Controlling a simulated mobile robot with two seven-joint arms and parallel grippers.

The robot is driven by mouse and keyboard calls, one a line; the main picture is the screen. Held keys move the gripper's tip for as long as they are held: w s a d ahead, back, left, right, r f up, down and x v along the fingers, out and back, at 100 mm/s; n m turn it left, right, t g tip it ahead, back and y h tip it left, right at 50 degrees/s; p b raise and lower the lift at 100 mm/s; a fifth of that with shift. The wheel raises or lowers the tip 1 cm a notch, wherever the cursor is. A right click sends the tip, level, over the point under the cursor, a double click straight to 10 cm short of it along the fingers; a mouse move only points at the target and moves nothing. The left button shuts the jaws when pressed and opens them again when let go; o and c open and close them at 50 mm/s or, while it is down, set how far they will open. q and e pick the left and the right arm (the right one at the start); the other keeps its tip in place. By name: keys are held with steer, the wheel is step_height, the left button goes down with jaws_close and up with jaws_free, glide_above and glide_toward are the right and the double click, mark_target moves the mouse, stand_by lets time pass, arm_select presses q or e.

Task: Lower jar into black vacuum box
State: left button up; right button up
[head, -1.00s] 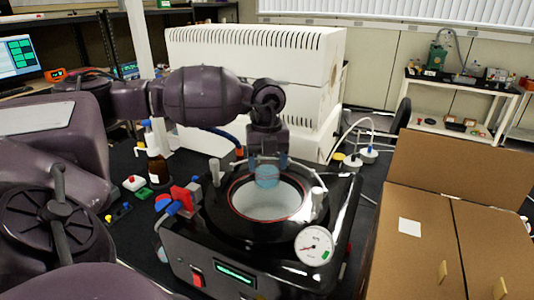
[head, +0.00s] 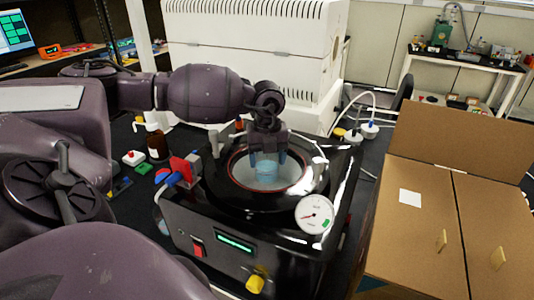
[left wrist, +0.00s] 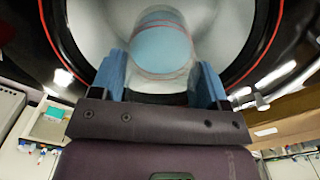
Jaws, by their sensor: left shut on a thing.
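The black vacuum box (head: 240,235) stands on the bench with a round white-walled opening (head: 296,177) rimmed in red. A jar with a pale blue top (head: 266,172) is inside the opening's outline in the head view. My left gripper (head: 267,158) points down over the opening and is shut on the jar. In the left wrist view the jar's blue top (left wrist: 160,48) lies between the blue fingertips (left wrist: 160,85), within the red ring. The jar's bottom is hidden, so I cannot tell whether it touches the floor of the box. My right gripper is not in view.
A gauge (head: 315,214) and a yellow knob (head: 255,284) are on the box's front. A red-and-blue valve (head: 184,170) is at its left. A large cardboard box (head: 450,210) stands close on the right. A brown bottle (head: 157,143) stands behind left.

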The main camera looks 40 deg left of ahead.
mark_target(267, 180)
arm_select(q)
steer(key=shift+f+b, duration=1.75)
steer(key=shift+f, duration=1.75)
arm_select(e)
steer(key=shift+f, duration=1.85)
arm_select(q)
steer(key=shift+f, duration=0.15)
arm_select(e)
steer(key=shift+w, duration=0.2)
arm_select(q)
steer(key=shift+f+b, duration=0.15)
steer(key=shift+b, duration=0.2)
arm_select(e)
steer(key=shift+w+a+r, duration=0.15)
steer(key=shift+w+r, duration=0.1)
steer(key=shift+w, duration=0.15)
arm_select(q)
steer(key=o, duration=1.1)
steer(key=shift+o, duration=0.3)
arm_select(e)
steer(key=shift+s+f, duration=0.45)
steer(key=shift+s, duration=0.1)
